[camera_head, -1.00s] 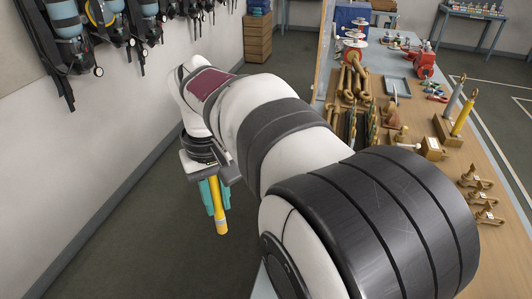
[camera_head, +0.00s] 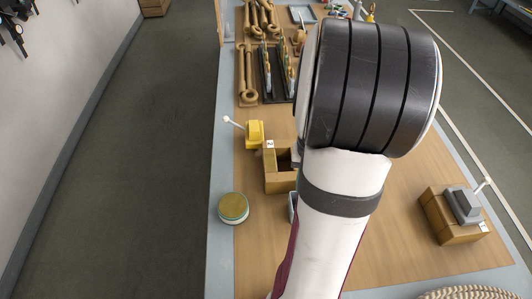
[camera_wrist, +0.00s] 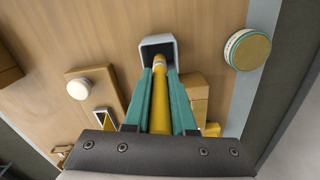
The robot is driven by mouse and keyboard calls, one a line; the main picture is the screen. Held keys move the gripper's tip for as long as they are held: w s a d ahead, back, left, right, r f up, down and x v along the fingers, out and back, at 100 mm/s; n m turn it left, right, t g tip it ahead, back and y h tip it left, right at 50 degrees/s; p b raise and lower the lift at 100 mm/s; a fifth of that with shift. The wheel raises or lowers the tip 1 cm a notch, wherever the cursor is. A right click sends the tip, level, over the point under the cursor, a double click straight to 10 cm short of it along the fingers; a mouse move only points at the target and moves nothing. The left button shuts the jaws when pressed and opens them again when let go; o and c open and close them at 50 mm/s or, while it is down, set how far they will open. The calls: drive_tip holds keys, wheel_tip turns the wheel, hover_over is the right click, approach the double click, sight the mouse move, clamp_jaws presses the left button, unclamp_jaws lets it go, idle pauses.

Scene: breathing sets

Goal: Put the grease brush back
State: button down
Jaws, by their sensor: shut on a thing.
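The grease brush, seen as a yellow rod (camera_wrist: 159,105), is between the teal fingers of my gripper (camera_wrist: 160,90) in the wrist view. My gripper is shut on it. The rod's far end lies at the mouth of an open, square, pale grey holder (camera_wrist: 172,46) with a dark inside. I cannot tell whether the tip is inside the mouth or just above it. In the head view my arm hides the gripper and brush. A small pale-blue edge (camera_head: 291,206) beside my arm may be the holder.
A round tin with a tan lid (camera_head: 233,208) stands near the left table edge; it also shows in the wrist view (camera_wrist: 248,49). A wooden box (camera_head: 276,180) and a yellow block (camera_head: 254,133) stand close by. A wooden block with a white knob (camera_wrist: 91,85) sits left of the holder.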

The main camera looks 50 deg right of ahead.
wheel_tip(320, 180, down, 5)
drive_tip(key=shift+r, duration=0.1)
drive_tip(key=c, duration=0.7)
unclamp_jaws()
drive_tip(key=shift+c, duration=0.2)
wheel_tip(320, 180, up, 12)
drive_tip(key=w+a+r+n+y, duration=0.1)
drive_tip(key=w+a+n, duration=0.1)
drive_tip(key=a, duration=0.8)
drive_tip(key=w+a+r+n, duration=0.2)
drive_tip(key=a, duration=0.9)
drive_tip(key=s+a+f+n, duration=0.1)
drive_tip(key=s+a+n, duration=0.1)
drive_tip(key=s+a, duration=0.4)
drive_tip(key=a, duration=0.2)
drive_tip(key=shift+a+y, duration=0.3)
drive_tip(key=shift+y, duration=0.1)
